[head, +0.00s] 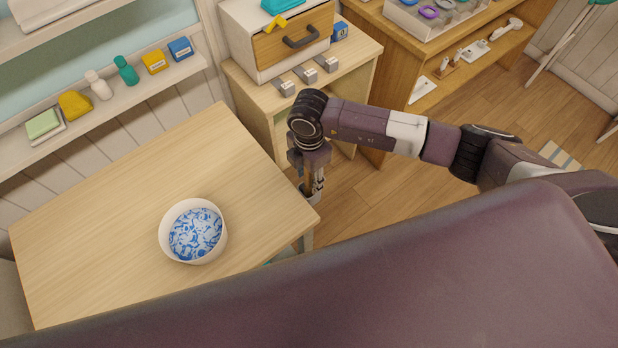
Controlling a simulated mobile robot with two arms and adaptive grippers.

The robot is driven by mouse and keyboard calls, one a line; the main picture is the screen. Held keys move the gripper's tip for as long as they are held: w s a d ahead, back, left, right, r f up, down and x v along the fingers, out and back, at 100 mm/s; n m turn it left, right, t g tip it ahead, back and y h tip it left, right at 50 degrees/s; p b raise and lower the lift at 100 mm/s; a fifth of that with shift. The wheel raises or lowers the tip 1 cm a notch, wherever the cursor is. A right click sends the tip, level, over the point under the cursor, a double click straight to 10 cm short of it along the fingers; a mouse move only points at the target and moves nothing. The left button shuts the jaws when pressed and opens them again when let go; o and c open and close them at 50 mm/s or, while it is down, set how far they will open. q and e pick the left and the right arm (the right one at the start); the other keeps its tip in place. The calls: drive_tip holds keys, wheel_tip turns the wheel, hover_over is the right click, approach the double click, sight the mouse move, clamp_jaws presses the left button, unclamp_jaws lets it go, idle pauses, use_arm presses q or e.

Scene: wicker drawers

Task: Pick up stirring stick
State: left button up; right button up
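I cannot make out a stirring stick in the head view. A white bowl (163,240) with blue and white contents stands on the light wooden table (95,225). My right gripper (314,196) points downward by the table's right corner, apart from the bowl. Its fingers are small and partly hidden, so I cannot tell whether they are open or shut or hold anything. My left gripper is out of view.
A wall shelf (135,92) holds bottles, small boxes and a sponge-like block. A drawer unit (280,45) stands on a wooden cabinet (352,62), with several small grey blocks in front. The table is clear around the bowl.

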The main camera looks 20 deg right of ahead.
drive_tip(key=shift+c, duration=0.4)
clamp_jaws()
drive_tip(key=shift+r, duration=0.1)
